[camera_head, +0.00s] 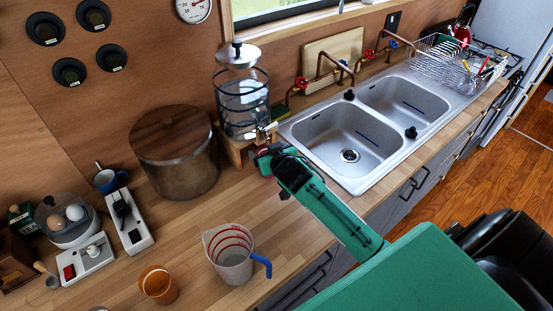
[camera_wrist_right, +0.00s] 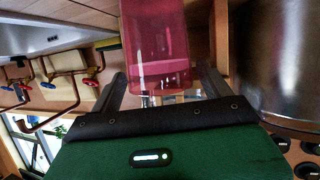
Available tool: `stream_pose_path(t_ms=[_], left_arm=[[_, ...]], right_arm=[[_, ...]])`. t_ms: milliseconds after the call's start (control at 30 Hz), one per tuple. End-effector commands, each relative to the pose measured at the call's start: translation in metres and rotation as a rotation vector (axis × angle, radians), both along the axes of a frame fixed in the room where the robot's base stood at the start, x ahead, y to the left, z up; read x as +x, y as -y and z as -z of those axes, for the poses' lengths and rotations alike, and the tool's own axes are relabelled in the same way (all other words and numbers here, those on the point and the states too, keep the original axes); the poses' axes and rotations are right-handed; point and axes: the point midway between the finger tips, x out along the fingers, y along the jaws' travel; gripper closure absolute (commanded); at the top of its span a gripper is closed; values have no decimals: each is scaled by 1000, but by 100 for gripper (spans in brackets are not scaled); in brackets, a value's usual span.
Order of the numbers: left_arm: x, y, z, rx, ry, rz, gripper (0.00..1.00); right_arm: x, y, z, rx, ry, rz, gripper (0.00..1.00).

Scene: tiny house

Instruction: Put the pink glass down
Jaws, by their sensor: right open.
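The pink glass (camera_wrist_right: 155,45) is see-through and shows at the top middle of the right wrist view. It is between the two dark fingers of my right gripper (camera_wrist_right: 165,78), with its near end close to the gripper body. The fingers are open, and I cannot tell if either touches the glass. In the head view my right gripper (camera_head: 264,152) is at the front of the drink dispenser's tap, above the wooden counter (camera_head: 205,215). There the glass cannot be made out clearly. My left gripper is not in view.
The glass dispenser (camera_head: 241,95) stands on a small wooden stand behind my gripper. A large lidded pot (camera_head: 173,160) is at its left, the double sink (camera_head: 345,140) at its right. A measuring jug (camera_head: 232,262) and an orange cup (camera_head: 158,285) stand in front.

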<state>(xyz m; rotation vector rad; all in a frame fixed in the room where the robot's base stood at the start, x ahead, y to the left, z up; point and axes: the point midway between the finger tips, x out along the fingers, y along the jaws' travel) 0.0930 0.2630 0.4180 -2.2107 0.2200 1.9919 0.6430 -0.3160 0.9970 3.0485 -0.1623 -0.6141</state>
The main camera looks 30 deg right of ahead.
Motion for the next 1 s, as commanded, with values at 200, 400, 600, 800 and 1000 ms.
stream_pose_path(t_ms=[200,400,600,800,1000], left_arm=[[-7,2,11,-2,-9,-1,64],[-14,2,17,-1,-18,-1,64],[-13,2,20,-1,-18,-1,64],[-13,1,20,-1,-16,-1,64],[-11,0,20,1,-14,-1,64]], right_arm=[[-40,-5,-14,0,1,-1,20],[-71,-8,-28,0,2,0,20],[-89,-10,-37,0,1,-1,20],[-94,-11,-39,0,0,0,20],[-93,-11,-39,0,0,0,20]])
